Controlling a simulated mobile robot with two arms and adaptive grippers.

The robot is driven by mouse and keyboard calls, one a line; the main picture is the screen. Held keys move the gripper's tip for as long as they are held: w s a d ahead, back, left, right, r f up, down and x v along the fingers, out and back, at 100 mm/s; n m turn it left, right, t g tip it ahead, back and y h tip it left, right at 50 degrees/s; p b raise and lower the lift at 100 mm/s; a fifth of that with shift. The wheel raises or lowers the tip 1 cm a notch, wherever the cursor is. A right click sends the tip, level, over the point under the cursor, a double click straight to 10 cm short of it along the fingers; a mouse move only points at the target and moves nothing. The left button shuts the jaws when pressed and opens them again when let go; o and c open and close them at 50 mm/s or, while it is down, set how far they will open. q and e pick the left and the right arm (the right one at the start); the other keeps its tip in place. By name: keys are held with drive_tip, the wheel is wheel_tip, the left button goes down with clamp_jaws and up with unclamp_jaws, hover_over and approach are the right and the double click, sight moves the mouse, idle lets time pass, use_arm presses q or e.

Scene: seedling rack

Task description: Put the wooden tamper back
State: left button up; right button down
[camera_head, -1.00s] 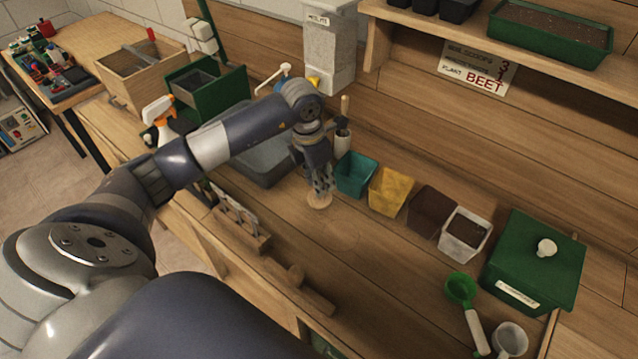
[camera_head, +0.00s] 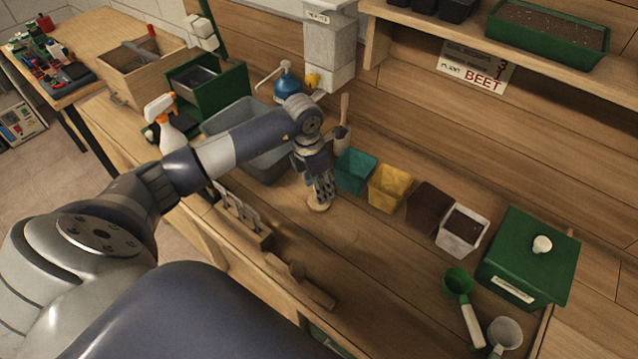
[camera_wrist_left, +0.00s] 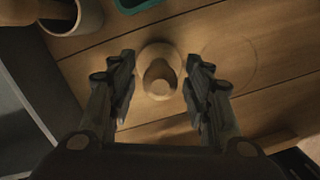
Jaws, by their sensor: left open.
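The wooden tamper (camera_head: 319,204) stands upright on the bench, its round base showing just below my left gripper (camera_head: 320,190) in the head view. In the left wrist view the tamper (camera_wrist_left: 158,78) is seen from above, with its knob between the fingertips. My left gripper (camera_wrist_left: 160,85) is open, one finger on each side of the tamper, with gaps to both sides. A faint round outline (camera_wrist_left: 232,65) is on the bench right beside the tamper. My right gripper is not in view.
Teal (camera_head: 355,171), yellow (camera_head: 390,187), brown (camera_head: 427,207) and white (camera_head: 462,231) pots line the back. A grey tub (camera_head: 265,165) stands behind my left arm. A tool rack (camera_head: 243,222) is at the front edge. The bench right of the tamper is clear.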

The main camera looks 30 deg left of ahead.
sight(313, 203)
use_arm(q)
drive_tip(key=shift+r, duration=0.5)
wheel_tip(313, 203, up, 11)
drive_tip(key=s+b, duration=0.1)
drive_tip(key=b, duration=0.1)
drive_tip(key=shift+s+a, duration=0.35)
drive_tip(key=shift+a, duration=0.05)
